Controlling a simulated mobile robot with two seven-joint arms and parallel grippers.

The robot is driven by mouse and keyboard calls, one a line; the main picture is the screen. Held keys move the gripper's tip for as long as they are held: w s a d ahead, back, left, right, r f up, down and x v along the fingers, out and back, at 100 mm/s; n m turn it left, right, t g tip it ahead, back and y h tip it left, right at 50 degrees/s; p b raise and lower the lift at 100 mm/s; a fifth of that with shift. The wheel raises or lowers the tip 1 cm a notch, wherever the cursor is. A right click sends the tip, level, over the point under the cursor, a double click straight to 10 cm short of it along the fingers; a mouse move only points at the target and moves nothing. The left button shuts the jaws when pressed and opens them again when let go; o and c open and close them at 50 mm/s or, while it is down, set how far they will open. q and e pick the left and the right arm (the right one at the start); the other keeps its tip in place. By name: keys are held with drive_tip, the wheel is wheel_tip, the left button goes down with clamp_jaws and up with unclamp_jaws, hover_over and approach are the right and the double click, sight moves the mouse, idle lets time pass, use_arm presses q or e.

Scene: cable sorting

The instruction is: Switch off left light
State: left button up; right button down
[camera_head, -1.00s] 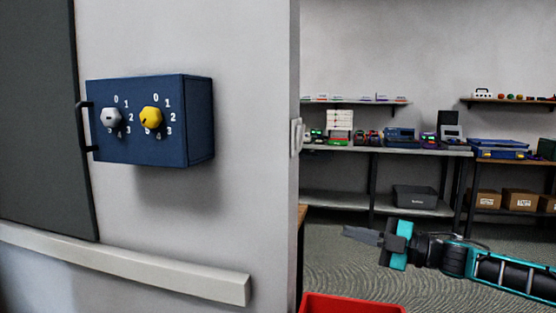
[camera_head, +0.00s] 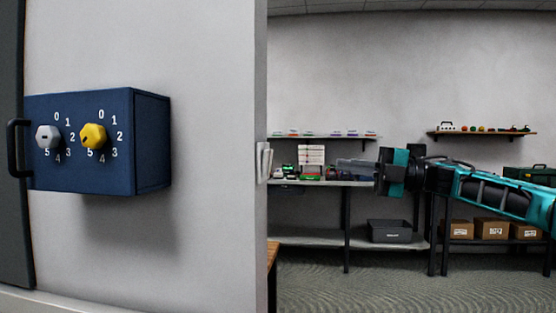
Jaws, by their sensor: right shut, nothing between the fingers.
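A dark blue control box (camera_head: 84,142) is mounted on the pale wall at the left. Its front carries a grey knob (camera_head: 47,137) on the left and a yellow knob (camera_head: 92,137) on the right, each ringed by white numbers 0 to 5. A white light switch (camera_head: 263,162) sits at the wall's right edge, seen almost edge-on. My right gripper (camera_head: 354,166) comes in from the right, pointing left, shut and empty. It is apart from the switch, to its right in the picture. My left gripper is out of view.
A dark door with a black handle (camera_head: 14,148) stands at the far left. Behind my right arm are a long shelf (camera_head: 322,238) with devices and a dark bin (camera_head: 389,231), cardboard boxes (camera_head: 491,228) and small wall shelves. The floor (camera_head: 380,290) in front is clear.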

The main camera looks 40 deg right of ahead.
drive_tip(key=shift+w+a, duration=0.1)
drive_tip(key=p, duration=0.4)
approach(267, 155)
drive_tip(key=p+x, duration=0.3)
drive_tip(key=x, duration=0.3)
drive_tip(key=shift+w+r, duration=0.1)
drive_tip(key=shift+r, duration=0.05)
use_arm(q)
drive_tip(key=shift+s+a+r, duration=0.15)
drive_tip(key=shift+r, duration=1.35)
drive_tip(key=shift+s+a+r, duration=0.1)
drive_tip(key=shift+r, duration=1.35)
use_arm(e)
drive_tip(key=shift+w+a, duration=0.1)
drive_tip(key=shift+w, duration=0.3)
